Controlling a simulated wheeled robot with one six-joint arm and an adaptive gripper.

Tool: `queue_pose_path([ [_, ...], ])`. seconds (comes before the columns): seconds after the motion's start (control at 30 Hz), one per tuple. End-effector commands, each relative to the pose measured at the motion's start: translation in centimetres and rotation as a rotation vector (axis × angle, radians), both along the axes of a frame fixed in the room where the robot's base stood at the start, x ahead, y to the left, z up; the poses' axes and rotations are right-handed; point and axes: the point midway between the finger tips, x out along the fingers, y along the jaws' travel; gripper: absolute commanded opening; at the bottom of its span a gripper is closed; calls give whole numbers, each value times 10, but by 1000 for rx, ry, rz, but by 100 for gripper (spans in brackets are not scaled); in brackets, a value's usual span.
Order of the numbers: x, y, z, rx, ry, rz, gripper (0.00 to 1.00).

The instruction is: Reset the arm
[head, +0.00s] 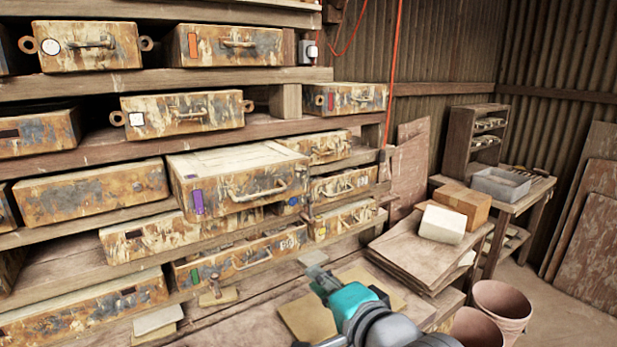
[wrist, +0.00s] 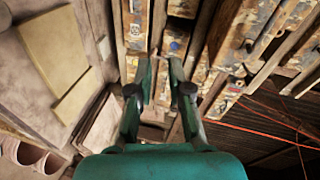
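My arm reaches in from the bottom of the head view, with its teal gripper (head: 318,272) above the wooden bench in front of the lower shelves. In the wrist view, the two fingers of my gripper (wrist: 160,88) stand apart with a gap between them. Nothing is held between them. The fingertips are small and partly unclear in the head view.
Shelves hold several rusty metal drawers; one with a purple label (head: 240,182) sticks out. A tan board (head: 308,318) lies beneath my arm. To the right are a white block (head: 442,224), a cardboard box (head: 464,203), a grey bin (head: 500,184) and clay pots (head: 502,300).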

Motion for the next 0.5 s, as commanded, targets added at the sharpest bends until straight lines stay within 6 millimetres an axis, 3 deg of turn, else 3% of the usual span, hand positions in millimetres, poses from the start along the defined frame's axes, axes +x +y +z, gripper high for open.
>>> queue_pose_path([
  [0.03,-2,-5,-20,-20,1,-10,19],
  [0.1,-6,-12,-42,-49,-13,-23,19],
  [0.5,-50,-58,-159,-261,-85,-104,19],
])
